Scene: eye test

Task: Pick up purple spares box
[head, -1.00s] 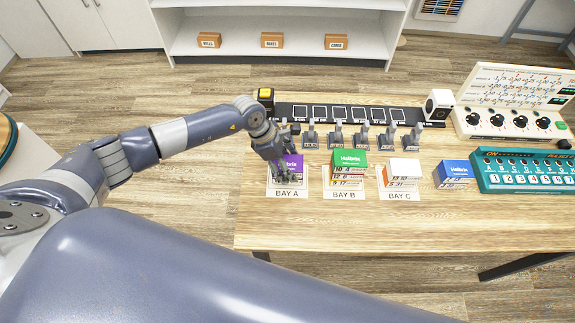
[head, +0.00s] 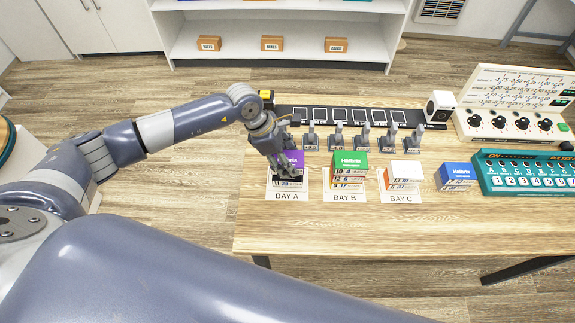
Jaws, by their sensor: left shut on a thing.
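The purple box (head: 297,156) is at the bay A card (head: 286,197), partly hidden by my left gripper (head: 288,166). The gripper reaches in from the upper left and is shut on the purple box. A dark patch and white faces with printed numbers (head: 288,183) show below the purple part; I cannot tell whether the box touches what is under it. My right gripper is not in view.
Right of it stand a green-topped stack (head: 350,163) at bay B, a white-topped stack (head: 405,173) at bay C and a blue box (head: 456,175). Several grey upright clamps (head: 337,138) stand close behind. The table front (head: 380,230) is clear.

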